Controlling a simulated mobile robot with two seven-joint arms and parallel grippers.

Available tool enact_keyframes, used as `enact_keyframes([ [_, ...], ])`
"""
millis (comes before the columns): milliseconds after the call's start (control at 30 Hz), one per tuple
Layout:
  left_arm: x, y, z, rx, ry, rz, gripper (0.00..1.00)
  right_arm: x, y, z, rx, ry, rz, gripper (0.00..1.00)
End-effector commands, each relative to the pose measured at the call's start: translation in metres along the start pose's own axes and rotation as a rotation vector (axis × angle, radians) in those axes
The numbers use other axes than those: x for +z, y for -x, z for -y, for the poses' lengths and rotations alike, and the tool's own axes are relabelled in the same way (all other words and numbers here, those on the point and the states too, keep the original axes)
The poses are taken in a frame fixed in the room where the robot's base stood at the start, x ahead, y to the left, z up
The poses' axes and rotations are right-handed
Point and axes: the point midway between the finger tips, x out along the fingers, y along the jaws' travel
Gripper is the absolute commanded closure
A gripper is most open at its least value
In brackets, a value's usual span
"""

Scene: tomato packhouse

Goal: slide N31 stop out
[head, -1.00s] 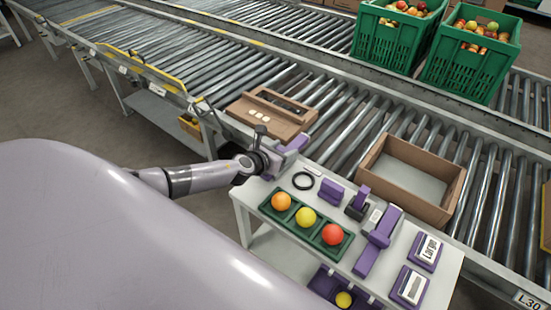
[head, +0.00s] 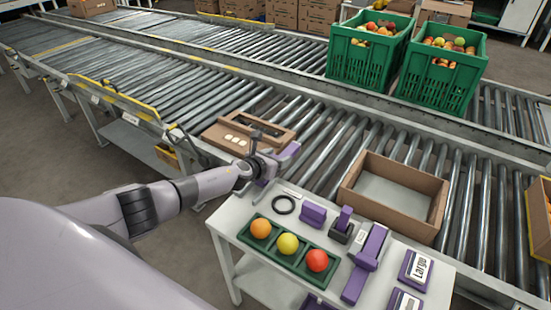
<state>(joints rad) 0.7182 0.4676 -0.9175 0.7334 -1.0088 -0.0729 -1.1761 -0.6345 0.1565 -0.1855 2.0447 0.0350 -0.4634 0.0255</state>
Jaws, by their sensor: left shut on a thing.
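My left gripper (head: 268,163) is at the near edge of the roller conveyor, just above the back left corner of the white table. It is shut on a purple piece (head: 289,152) that sticks out to its right, beside a cardboard tray. The fingers hide part of the piece. I cannot read any N31 mark, so I cannot tell for sure that this piece is the stop. My right gripper is not in view.
The white table (head: 236,212) holds a black ring (head: 284,204), a green tray (head: 306,272) with three tomatoes, and purple tools (head: 366,258). On the rollers lie a cardboard tray (head: 222,137) and an open box (head: 428,184). Green crates (head: 362,62) stand behind.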

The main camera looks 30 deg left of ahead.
Motion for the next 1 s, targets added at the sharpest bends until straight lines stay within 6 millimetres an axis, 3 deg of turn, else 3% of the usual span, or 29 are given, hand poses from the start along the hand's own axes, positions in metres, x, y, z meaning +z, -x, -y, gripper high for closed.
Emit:
enact_keyframes([
  [33, 0.005, -0.001, -0.001, 0.004, 0.001, 0.009, 0.97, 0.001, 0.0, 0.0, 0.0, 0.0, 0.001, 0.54],
  [67, 0.005, -0.001, -0.001, 0.004, 0.001, 0.01, 0.39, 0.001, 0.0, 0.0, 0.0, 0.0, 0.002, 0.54],
  [100, 0.006, -0.001, -0.001, 0.004, 0.001, 0.01, 0.26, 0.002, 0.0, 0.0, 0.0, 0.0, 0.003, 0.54],
  [133, 0.006, -0.001, -0.001, 0.004, 0.001, 0.01, 0.21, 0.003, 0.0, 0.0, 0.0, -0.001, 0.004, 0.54],
  [567, 0.005, 0.007, -0.001, 0.002, 0.0, 0.005, 0.21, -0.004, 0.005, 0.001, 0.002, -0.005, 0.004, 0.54],
  [833, 0.007, 0.04, -0.001, 0.001, -0.001, 0.004, 0.21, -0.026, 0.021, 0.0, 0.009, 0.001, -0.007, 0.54],
  [1000, 0.006, 0.058, 0.0, 0.001, 0.0, 0.006, 0.21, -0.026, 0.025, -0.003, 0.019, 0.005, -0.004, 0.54],
])
